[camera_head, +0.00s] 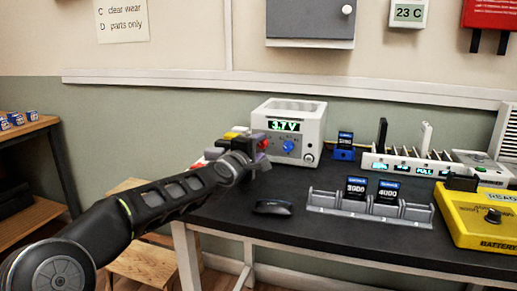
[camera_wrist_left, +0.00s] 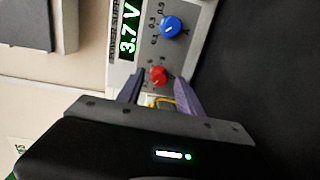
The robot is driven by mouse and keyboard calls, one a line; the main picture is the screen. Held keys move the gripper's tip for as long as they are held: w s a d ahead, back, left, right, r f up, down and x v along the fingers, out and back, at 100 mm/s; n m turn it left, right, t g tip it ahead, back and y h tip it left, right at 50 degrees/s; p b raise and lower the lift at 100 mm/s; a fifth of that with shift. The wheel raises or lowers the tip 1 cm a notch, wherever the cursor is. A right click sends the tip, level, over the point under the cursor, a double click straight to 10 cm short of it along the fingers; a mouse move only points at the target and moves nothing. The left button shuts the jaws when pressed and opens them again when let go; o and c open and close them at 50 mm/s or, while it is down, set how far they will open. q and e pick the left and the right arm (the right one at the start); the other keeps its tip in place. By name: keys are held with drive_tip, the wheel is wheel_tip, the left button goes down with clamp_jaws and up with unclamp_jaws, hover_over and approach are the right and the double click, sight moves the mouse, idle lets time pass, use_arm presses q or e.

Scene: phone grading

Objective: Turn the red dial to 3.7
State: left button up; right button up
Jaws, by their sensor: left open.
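The power supply is a white box (camera_head: 312,116) at the back of the dark table. Its green display (camera_head: 284,126) reads 3.7 V, also in the left wrist view (camera_wrist_left: 128,31). The red dial (camera_wrist_left: 158,75) sits on its front panel, beside the blue dial (camera_wrist_left: 172,27). In the head view the red dial (camera_head: 263,144) is partly hidden by my left gripper (camera_head: 254,146). In the left wrist view my left gripper (camera_wrist_left: 160,88) is open, its fingertips near and to either side of the red dial. I cannot tell whether they touch it. My right gripper is not in view.
A grey rack (camera_head: 330,202) with two phone batteries stands mid-table, with a dark mouse-like object (camera_head: 273,207) to its left. A yellow battery tester (camera_head: 475,222) is at the right. A white charging strip (camera_head: 395,166) stands behind. Table between supply and rack is clear.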

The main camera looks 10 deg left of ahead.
use_arm(q)
drive_tip(key=s+b, duration=0.1)
drive_tip(key=s, duration=0.1)
drive_tip(key=s+b, duration=0.1)
drive_tip(key=s, duration=0.1)
drive_tip(key=s+a, duration=0.1)
drive_tip(key=s, duration=0.1)
drive_tip(key=shift+s+r+b, duration=0.1)
drive_tip(key=shift+s+b, duration=0.2)
drive_tip(key=shift+b, duration=0.1)
drive_tip(key=shift+s+r, duration=0.15)
drive_tip(key=shift+s, duration=0.4)
